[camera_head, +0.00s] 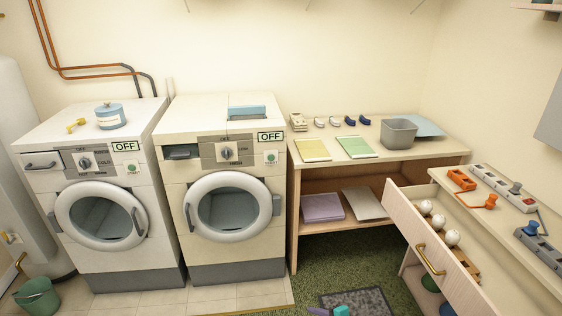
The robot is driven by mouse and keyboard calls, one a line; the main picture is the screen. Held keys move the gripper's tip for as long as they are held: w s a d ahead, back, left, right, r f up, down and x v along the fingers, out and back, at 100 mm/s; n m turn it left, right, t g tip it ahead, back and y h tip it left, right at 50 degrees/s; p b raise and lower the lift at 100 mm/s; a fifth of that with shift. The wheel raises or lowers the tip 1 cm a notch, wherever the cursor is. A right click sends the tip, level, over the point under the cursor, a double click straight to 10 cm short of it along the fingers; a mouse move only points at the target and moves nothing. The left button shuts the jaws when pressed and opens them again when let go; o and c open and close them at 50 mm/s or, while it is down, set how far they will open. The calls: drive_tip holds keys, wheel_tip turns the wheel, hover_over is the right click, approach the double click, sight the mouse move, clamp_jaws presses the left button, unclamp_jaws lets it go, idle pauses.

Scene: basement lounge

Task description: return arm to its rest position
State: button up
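Neither my arm nor my gripper can be made out in the head view, so its pose and whether it is open or shut are hidden. A small teal and purple object (340,311) is cut off by the bottom edge, over the grey mat (372,302). I cannot tell what it is.
Two white front-loading machines (100,212) (228,205) stand at left and centre, doors shut. A shelf table (440,151) holds notebooks and a grey bin (398,133). At right, an open drawer (405,215) with white round objects juts out. A green bucket (38,297) stands at lower left.

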drive_tip(key=s+a+f+n+g+h, duration=0.1)
drive_tip(key=s+a+f+n+g, duration=0.35)
drive_tip(key=s, duration=0.35)
drive_tip(key=s+a+f+n+g, duration=0.3)
drive_tip(key=s+f+n+g, duration=0.15)
drive_tip(key=s, duration=0.45)
drive_tip(key=s+d+f+n+g+h, duration=0.2)
drive_tip(key=s+d+n+g+h, duration=0.2)
drive_tip(key=s+d, duration=0.7)
drive_tip(key=d+h, duration=0.1)
drive_tip(key=h, duration=0.1)
drive_tip(key=shift+s+d+f+n+g+h, duration=0.2)
drive_tip(key=shift+s+n+g+h, duration=0.1)
drive_tip(key=shift+g, duration=0.1)
